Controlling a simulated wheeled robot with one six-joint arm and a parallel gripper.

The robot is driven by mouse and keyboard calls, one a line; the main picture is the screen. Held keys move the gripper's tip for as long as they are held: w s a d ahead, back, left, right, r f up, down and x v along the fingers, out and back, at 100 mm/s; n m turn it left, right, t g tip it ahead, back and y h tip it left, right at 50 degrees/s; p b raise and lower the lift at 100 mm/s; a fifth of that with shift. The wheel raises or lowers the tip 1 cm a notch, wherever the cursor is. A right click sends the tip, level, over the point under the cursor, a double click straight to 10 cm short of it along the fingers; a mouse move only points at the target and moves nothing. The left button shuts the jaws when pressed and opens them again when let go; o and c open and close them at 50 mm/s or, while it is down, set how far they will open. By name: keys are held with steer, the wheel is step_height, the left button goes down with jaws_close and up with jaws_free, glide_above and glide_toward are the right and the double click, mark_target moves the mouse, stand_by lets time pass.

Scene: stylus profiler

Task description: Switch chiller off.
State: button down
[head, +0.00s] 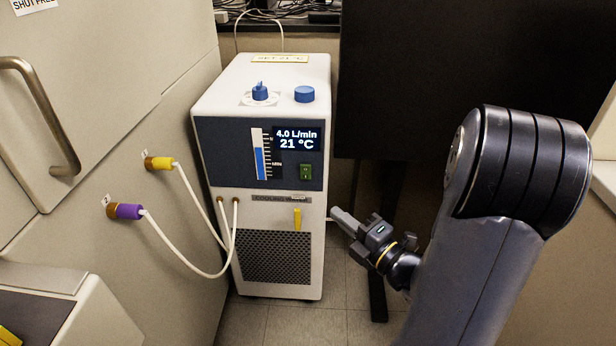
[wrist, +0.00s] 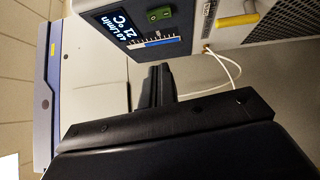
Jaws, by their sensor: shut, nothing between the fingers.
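The chiller (head: 268,215) is a white box with a dark blue front panel, standing on the floor in the middle of the head view. Its lit display (head: 297,139) reads 4.0 L/min and 21 °C. A green rocker switch (head: 306,171) sits below the display; it also shows in the wrist view (wrist: 159,14), near the top. My gripper (head: 338,215) is shut and empty, to the right of the chiller's lower front and below the switch, apart from it. In the wrist view, the shut fingers (wrist: 160,80) are below the panel.
A yellow handle (head: 297,219) is on the chiller's front. White hoses (head: 190,262) loop left to yellow and purple fittings on a beige cabinet (head: 110,130). A blue knob (head: 260,92) and blue cap (head: 304,94) are on top. A black panel (head: 400,80) stands right.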

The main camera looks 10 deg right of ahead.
mark_target(311, 178)
steer(key=shift+w+d+b+x, duration=0.2)
steer(key=shift+d+x, duration=0.25)
steer(key=shift+x, duration=1.7)
steer(key=shift+w+d+b+x, duration=0.25)
steer(key=shift+d+x, duration=0.15)
steer(key=shift+x, duration=1.75)
steer(key=shift+w+d+b+x, duration=0.2)
steer(key=shift+d+x, duration=0.25)
steer(key=shift+x, duration=1.65)
steer(key=shift+r, duration=0.1)
steer(key=shift+w+r+p, duration=0.1)
steer(key=shift+r+p, duration=0.1)
steer(key=shift+p, duration=0.15)
steer(key=shift+f, duration=0.15)
